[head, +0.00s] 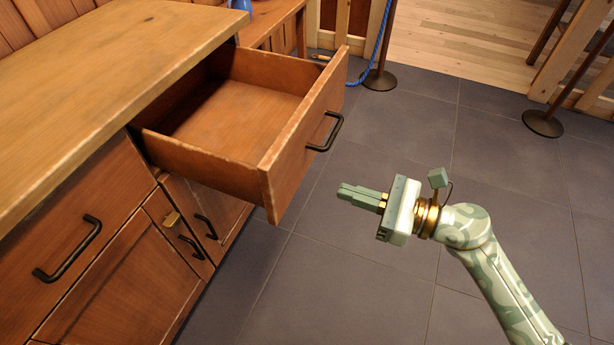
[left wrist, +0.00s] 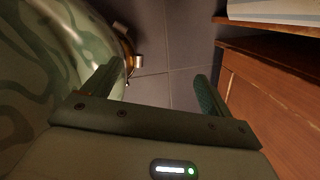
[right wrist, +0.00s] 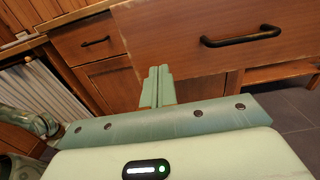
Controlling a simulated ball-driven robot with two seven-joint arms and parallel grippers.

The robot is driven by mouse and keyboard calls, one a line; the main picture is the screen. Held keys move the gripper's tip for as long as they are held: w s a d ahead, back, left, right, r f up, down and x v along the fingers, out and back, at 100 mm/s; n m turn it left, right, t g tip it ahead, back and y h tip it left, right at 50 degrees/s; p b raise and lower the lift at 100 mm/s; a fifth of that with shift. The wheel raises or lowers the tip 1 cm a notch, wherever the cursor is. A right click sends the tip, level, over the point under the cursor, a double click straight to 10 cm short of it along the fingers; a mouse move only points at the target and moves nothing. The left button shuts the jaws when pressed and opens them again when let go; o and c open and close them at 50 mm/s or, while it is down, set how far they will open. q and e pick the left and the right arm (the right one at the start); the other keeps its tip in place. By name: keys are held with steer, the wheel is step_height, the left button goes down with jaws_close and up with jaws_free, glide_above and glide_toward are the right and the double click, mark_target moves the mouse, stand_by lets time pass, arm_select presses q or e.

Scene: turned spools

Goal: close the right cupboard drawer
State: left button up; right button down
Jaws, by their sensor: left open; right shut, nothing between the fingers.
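The right cupboard drawer (head: 300,142) is pulled far out of the wooden cupboard (head: 105,85), and its inside is empty. Its front carries a black bar handle (head: 327,132). My right gripper (head: 342,190) is shut and empty, a short way in front of the drawer front and below the handle in the picture. In the right wrist view the shut fingers (right wrist: 157,88) point toward the drawer front (right wrist: 215,45), with the handle (right wrist: 242,36) up and to the right. My left gripper (left wrist: 160,90) is open and empty in the left wrist view, beside a wooden cabinet side. It is outside the head view.
The left drawer (head: 70,235) is shut, with cupboard doors (head: 120,290) below. A post base (head: 379,79) with a blue rope (head: 378,50) stands behind the open drawer. Another post base (head: 543,123) is at the right. The tiled floor (head: 400,130) between is clear.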

mark_target(289, 174)
steer(key=b+x, duration=0.2)
steer(key=x, duration=0.6)
steer(key=shift+w+a+f, duration=0.15)
steer(key=shift+a+f, duration=0.05)
steer(key=shift+a, duration=0.1)
arm_select(q)
steer(key=w+r+t, duration=0.1)
steer(key=w+r, duration=0.4)
steer(key=w, duration=0.1)
steer(key=shift+w+a+r+m+y, duration=0.2)
steer(key=shift+a+r+m+y, duration=0.1)
steer(key=shift+a+r+y, duration=0.1)
arm_select(e)
steer(key=shift+a, duration=0.25)
arm_select(q)
steer(key=shift+f, duration=0.1)
arm_select(e)
steer(key=shift+a+r, duration=0.15)
